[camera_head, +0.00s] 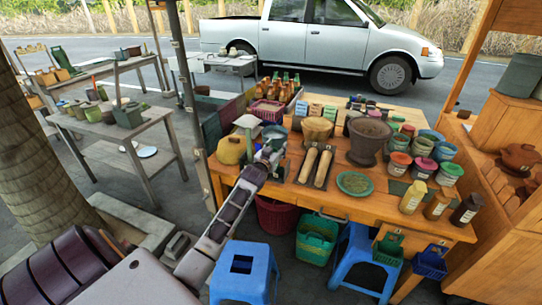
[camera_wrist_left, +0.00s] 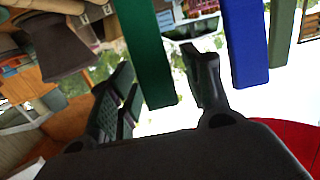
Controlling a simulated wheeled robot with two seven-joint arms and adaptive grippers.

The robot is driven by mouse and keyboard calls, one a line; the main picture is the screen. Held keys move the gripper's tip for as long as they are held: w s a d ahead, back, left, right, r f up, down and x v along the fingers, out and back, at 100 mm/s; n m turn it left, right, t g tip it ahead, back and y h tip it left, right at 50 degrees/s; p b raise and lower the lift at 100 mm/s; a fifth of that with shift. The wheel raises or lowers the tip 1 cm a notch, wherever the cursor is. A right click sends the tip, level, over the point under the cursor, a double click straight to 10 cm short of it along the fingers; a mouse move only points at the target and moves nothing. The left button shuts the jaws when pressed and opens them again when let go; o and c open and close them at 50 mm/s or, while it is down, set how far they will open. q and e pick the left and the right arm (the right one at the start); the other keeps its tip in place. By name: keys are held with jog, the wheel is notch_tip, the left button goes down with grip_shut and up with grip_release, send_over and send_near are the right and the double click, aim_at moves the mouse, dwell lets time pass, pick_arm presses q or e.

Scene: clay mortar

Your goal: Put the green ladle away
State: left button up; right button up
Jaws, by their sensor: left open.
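My left gripper (camera_head: 270,154) is at the left part of the wooden table, beside the yellow lidded pot. In the left wrist view its two dark fingers (camera_wrist_left: 160,95) are spread apart. A long flat green bar (camera_wrist_left: 152,50) reaches down between them, closer to the right finger. It looks like a handle, perhaps the green ladle's, but its other end is out of view. I cannot tell whether a finger touches it. A blue bar (camera_wrist_left: 245,45) and an olive bar (camera_wrist_left: 283,30) run alongside to the right. In the head view I cannot make out the ladle clearly. My right gripper is not in view.
The wooden table (camera_head: 408,216) carries a yellow pot (camera_head: 231,150), a brown mortar (camera_head: 369,140), a green plate (camera_head: 355,184), rolling-pin-like rods (camera_head: 315,166), paint tubs and bottles. Blue stools (camera_head: 243,270) and a green basket (camera_head: 317,240) stand in front. A pickup (camera_head: 320,45) is behind.

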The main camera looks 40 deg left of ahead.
pick_arm(q)
jog(key=f+v, duration=0.1)
jog(key=v, duration=1)
jog(key=shift+s+r, duration=0.45)
jog(key=shift+r, duration=0.1)
dwell(0.6)
jog(key=s+d+f+m+g+h, duration=0.2)
jog(key=s+d+f+g, duration=0.55)
jog(key=s+d, duration=0.4)
jog(key=s+d+f+m+g+h, duration=0.25)
jog(key=s+d+f+g, duration=0.5)
jog(key=s, duration=0.75)
notch_tip(320, 180, down, 34)
jog(key=s, duration=0.2)
jog(key=s+a+f, duration=0.3)
jog(key=s+f, duration=0.6)
jog(key=s, duration=0.2)
jog(key=s+a+f, duration=0.3)
jog(key=s+f, duration=0.7)
jog(key=s, duration=0.1)
jog(key=shift+a+f+m+y, duration=0.2)
jog(key=shift+a+m+y, duration=0.05)
jog(key=shift+m+y, duration=0.1)
